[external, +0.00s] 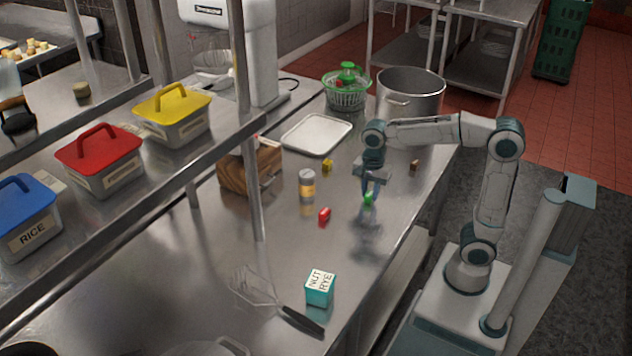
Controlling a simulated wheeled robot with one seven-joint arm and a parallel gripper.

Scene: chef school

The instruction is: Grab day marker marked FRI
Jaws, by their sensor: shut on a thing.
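My gripper (369,194) points down over the right part of the steel table and is shut on a small green marker (368,199). I cannot tell whether the green marker touches the table or hangs just above it. A red marker (324,215) lies to its left and a little nearer. A yellow marker (327,166) stands farther back on the left. A small brown block (414,165) is to the right near the table edge. No lettering is readable on any of these, so I cannot tell which is marked FRI.
A spice jar (307,186) and a wooden block (250,168) stand left of my gripper. A white tray (316,134), a salad spinner (347,88) and a large pot (411,94) are behind. A teal box (320,288) and a whisk (277,302) lie in front.

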